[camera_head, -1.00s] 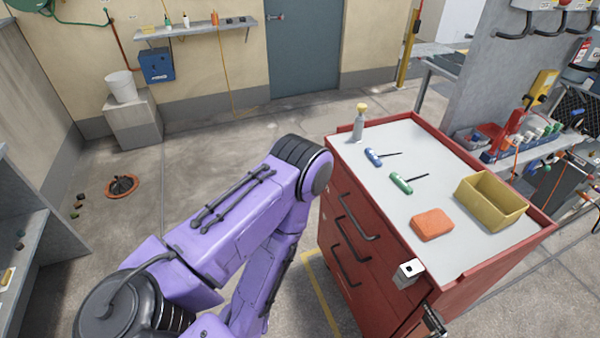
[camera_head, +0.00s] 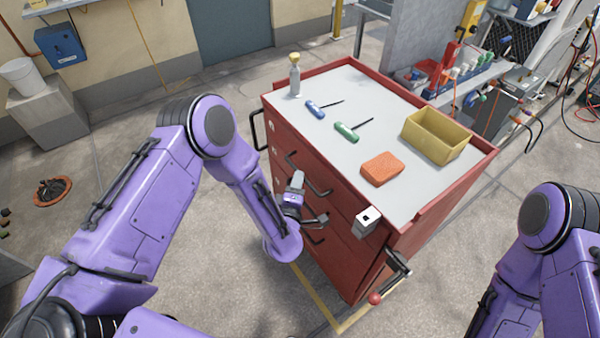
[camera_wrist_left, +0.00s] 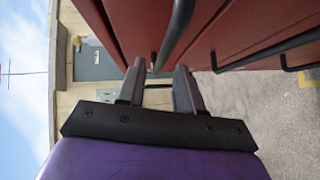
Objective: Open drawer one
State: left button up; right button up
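The red cabinet (camera_head: 440,190) has several drawers in its left-facing front, and all look shut. Dark bar handles cross the front, with an upper handle (camera_head: 309,176) near my gripper. Small drawer labels are too small to read, so I cannot tell which drawer is one. My left gripper (camera_head: 308,202) is beside the drawer front, fingers apart and empty. In the left wrist view, the open left gripper (camera_wrist_left: 160,80) points along the red front. A dark handle (camera_wrist_left: 178,28) runs just beyond the fingertips, not between them. My right gripper is out of view.
On the cabinet top are a spray bottle (camera_head: 295,76), a blue hex key (camera_head: 315,109), a green hex key (camera_head: 346,131), an orange sponge (camera_head: 381,166) and a yellow bin (camera_head: 435,136). A red-knobbed lever (camera_head: 376,298) juts from the near corner. Left floor is mostly clear.

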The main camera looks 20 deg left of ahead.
pick_arm(q)
jog(key=w, duration=0.4)
jog(key=shift+w+a+f, duration=0.2)
jog(key=shift+a+f, duration=0.05)
jog(key=shift+f, duration=0.15)
grip_shut()
